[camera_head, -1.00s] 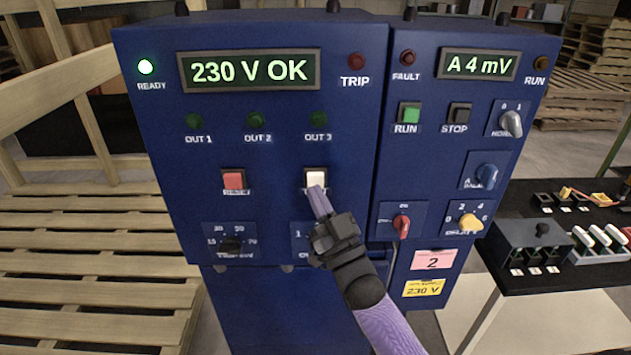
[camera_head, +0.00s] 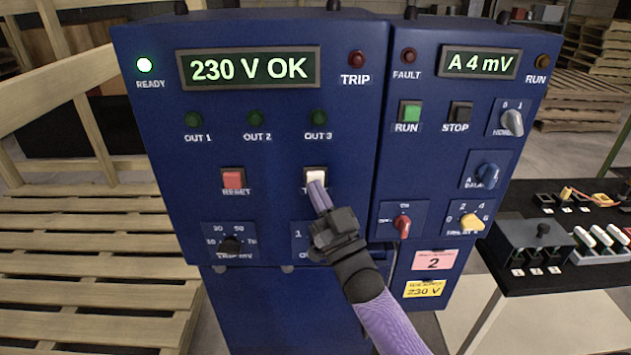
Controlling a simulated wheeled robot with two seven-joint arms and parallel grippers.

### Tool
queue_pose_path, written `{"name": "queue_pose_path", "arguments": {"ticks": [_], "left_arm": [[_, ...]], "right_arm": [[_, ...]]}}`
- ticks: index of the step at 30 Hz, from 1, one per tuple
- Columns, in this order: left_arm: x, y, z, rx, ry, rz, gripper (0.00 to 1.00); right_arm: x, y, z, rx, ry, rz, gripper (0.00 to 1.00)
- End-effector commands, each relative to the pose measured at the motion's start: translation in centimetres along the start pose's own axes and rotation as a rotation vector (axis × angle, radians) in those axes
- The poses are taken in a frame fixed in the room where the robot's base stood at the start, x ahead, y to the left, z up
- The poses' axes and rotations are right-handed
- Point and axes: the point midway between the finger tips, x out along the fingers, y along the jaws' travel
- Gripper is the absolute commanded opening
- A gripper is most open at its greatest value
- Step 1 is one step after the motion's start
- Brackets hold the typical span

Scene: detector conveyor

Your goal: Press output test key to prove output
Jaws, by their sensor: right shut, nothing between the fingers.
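A blue control cabinet (camera_head: 280,140) fills the middle of the head view. Its white key (camera_head: 316,175) sits below the OUT 3 lamp (camera_head: 318,117); the label under it is mostly covered, with a T showing. My right gripper (camera_head: 317,187) is shut and empty, its fingertips over the lower part of the white key; I cannot tell whether they touch or press it. The display (camera_head: 250,69) reads 230 V OK. The READY lamp (camera_head: 144,65) is lit. The OUT 1 (camera_head: 193,119), OUT 2 (camera_head: 255,118) and OUT 3 lamps are dark. My left gripper is out of view.
A red RESET key (camera_head: 233,178) is left of the white key. A TRIP mV knob (camera_head: 230,245) sits lower left. The right panel has RUN (camera_head: 411,112) and STOP (camera_head: 459,112) keys and several knobs. A black table (camera_head: 520,285) stands at right, wooden pallets (camera_head: 90,260) at left.

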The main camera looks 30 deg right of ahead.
Motion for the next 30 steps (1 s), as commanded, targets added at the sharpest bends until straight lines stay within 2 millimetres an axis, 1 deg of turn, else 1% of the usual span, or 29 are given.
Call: {"name": "queue_pose_path", "arguments": {"ticks": [8, 18, 26, 30], "left_arm": [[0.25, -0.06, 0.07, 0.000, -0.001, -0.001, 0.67], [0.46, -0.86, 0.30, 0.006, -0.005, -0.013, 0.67], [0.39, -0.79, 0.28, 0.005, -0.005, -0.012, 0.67], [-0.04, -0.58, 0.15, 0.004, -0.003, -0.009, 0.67]], "right_arm": [[0.23, 0.17, 0.21, 0.000, 0.000, 0.000, 0.00], [0.50, 0.36, 0.38, 0.001, 0.000, 0.000, 0.00], [0.49, 0.34, 0.32, 0.001, 0.000, 0.000, 0.00], [0.25, 0.12, 0.00, 0.001, 0.000, 0.000, 0.00]]}}
